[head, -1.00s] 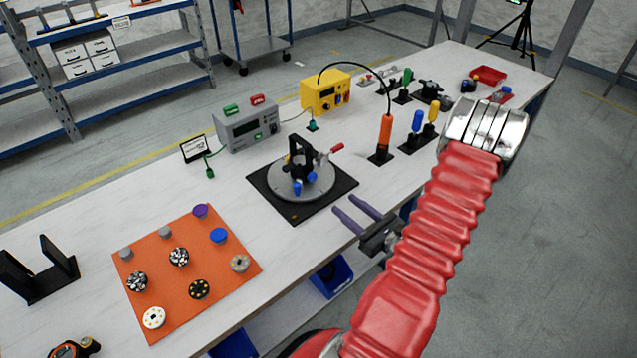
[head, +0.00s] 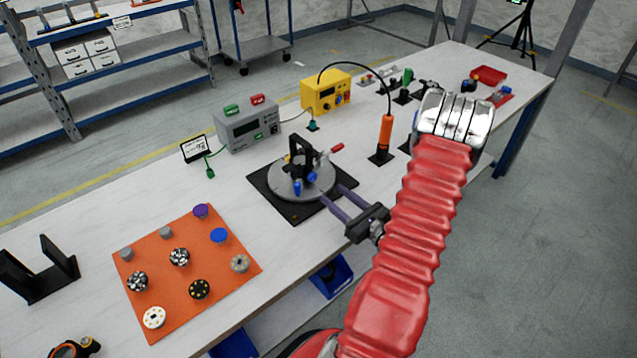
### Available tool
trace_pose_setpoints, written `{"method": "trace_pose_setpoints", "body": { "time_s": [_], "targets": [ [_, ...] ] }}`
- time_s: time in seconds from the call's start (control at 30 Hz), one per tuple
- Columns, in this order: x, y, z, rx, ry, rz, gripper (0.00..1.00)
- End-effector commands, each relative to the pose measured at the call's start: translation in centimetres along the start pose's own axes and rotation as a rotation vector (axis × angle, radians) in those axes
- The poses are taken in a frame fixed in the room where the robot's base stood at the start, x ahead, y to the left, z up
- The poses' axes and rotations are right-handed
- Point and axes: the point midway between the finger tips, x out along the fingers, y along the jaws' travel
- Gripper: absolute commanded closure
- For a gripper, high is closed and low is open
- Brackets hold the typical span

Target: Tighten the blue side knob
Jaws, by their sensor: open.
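The fixture is a grey round plate (head: 318,190) on a black square base (head: 276,203), with a black upright bracket (head: 307,152) on top. A blue side knob (head: 297,187) sits low on the bracket's front. A second small blue part (head: 311,174) shows just right of it. A red-tipped handle (head: 337,148) sticks out to the right. My gripper (head: 333,200) is open and empty, its two purple-grey fingers pointing left at the plate's front right edge. The fingers are apart from the blue knob. Whether they overhang or touch the plate I cannot tell.
An orange mat (head: 170,315) with several round parts lies to the left. A grey meter box (head: 248,128) and a yellow box (head: 326,92) stand behind. An orange-handled tool (head: 386,135) stands upright to the right. The table's front edge lies beneath my arm.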

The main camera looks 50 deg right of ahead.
Motion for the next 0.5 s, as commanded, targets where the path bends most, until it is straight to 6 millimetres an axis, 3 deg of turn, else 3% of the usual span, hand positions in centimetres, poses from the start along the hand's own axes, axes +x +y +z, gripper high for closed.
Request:
{"method": "trace_pose_setpoints", "body": {
  "time_s": [0.5],
  "targets": [
    [6.9, 0.1, 0.0, -0.002, -0.001, 0.003, 0.57]
  ]
}}
